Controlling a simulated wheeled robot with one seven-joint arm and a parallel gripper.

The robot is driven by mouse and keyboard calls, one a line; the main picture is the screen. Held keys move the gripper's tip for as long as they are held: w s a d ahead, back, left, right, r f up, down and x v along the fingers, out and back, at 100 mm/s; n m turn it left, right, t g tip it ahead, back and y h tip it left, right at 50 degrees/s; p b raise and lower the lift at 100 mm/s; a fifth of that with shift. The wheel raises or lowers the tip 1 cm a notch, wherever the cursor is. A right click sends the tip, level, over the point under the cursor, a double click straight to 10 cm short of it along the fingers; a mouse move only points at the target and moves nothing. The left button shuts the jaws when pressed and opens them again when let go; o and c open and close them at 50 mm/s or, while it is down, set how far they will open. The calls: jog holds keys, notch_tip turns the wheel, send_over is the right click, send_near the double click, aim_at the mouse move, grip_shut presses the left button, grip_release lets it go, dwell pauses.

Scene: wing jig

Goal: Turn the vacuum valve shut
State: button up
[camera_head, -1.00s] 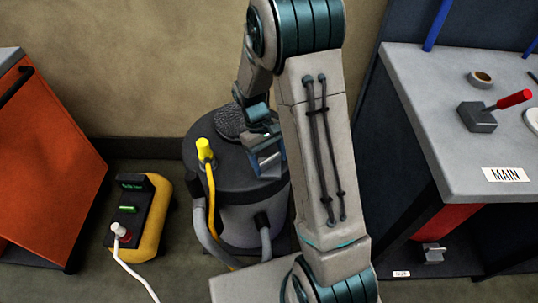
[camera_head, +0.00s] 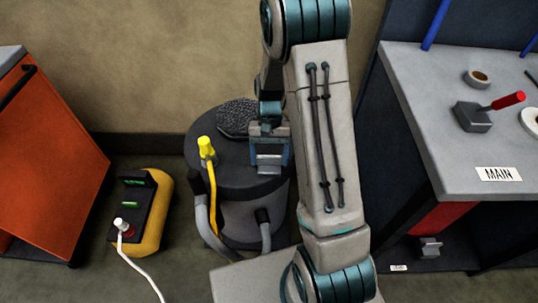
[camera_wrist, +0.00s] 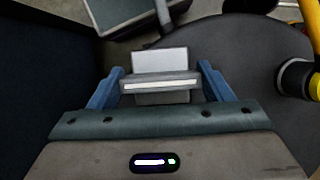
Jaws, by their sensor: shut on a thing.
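The vacuum drum (camera_head: 240,222) is a grey cylinder with a dark lid, standing on the floor in the middle of the head view. My gripper (camera_head: 269,156) is over the right part of the lid. In the wrist view, my gripper (camera_wrist: 160,76) has its two blue fingers on either side of a pale grey blocky handle (camera_wrist: 160,60), apparently the valve's, and is shut on it. A white stripe runs across the handle from finger to finger. The handle also shows in the head view (camera_head: 269,167). The valve body beneath it is hidden.
A yellow plug and hose (camera_head: 207,147) stand on the lid, left of my gripper. A yellow-black box (camera_head: 150,230) with green lights is on the floor at left, beside an orange cabinet (camera_head: 45,165). A grey bench (camera_head: 430,120) with a red-handled block (camera_head: 474,116) is at right.

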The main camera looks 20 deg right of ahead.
jog(key=shift+w, duration=0.1)
dwell(0.4)
jog(key=o, duration=1)
jog(key=shift+r, duration=0.1)
jog(key=p+v, duration=0.1)
jog(key=v, duration=1.2)
jog(key=shift+d+r+p, duration=0.15)
jog(key=shift+r+p, duration=0.15)
jog(key=shift+r, duration=0.05)
